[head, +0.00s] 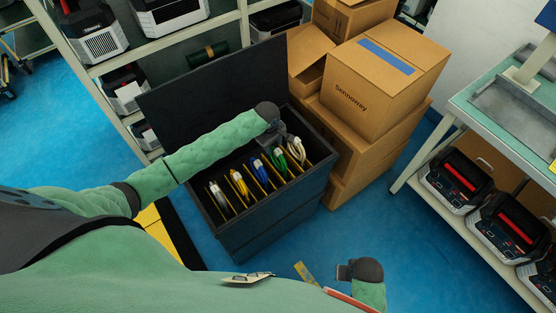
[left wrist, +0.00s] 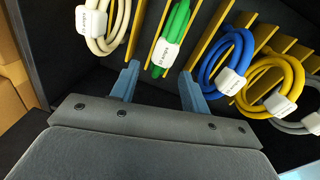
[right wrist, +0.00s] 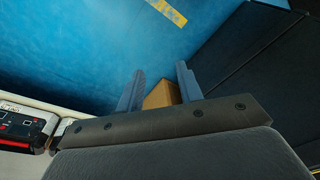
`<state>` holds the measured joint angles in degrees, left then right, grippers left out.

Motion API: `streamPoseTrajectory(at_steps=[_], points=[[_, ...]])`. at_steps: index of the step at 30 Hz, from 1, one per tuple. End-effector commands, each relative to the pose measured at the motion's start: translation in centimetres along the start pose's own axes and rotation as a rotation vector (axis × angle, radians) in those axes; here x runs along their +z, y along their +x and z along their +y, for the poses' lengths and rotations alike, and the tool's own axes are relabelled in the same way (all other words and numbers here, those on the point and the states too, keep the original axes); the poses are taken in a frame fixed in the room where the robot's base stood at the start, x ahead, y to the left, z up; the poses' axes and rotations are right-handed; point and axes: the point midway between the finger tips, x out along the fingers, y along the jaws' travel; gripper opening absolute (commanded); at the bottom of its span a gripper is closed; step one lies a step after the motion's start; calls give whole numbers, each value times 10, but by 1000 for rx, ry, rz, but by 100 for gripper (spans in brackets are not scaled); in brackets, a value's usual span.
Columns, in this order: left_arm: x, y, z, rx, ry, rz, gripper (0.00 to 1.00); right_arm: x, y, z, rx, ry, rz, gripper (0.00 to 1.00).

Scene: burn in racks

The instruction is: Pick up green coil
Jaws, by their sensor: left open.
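The green coil (head: 278,158) stands in a slot of the black bin, between the blue and the white coils. In the left wrist view the green coil (left wrist: 172,40) carries a white label and lies just beyond my fingertips, roughly centred between them. My left gripper (head: 284,138) is over the bin at the green coil; in the left wrist view its fingers (left wrist: 158,80) are apart with nothing between them. My right gripper (head: 345,270) is low in front of the bin, away from the coils. In the right wrist view its fingers (right wrist: 160,90) are apart and empty.
The black bin (head: 230,238) has yellow dividers, with white (head: 297,149), blue (head: 260,170), yellow (head: 239,184) and grey (head: 219,195) coils. Its raised lid (head: 215,95) stands behind. Cardboard boxes (head: 380,85) are stacked at its right. A workbench (head: 480,115) stands further right.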

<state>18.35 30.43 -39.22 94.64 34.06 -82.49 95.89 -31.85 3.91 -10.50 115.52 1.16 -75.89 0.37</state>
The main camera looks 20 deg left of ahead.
Motion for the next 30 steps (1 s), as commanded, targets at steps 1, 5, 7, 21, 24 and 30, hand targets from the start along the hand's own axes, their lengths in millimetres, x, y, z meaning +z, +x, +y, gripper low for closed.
streamPoseTrajectory(at_steps=[1, 5, 7, 21, 24, 30], points=[[0, 3, 1, -1, -1, 0, 46, 3, 8, 2, 2, 0, -6, 36], [0, 17, 2, -1, 0, 0, 46, 8, 27, 4, 5, -1, -8, 36], [0, 27, 1, -1, -1, 0, 46, 10, 34, 5, 6, -1, -7, 36], [0, 39, 1, 0, 1, 0, 32, 13, 44, 6, 7, -1, -6, 36], [0, 39, 1, 0, 1, 0, 13, 13, 44, 6, 7, -1, -6, 36], [0, 38, 1, 1, 1, 1, 0, 13, 44, 5, 6, 0, -7, 36]])
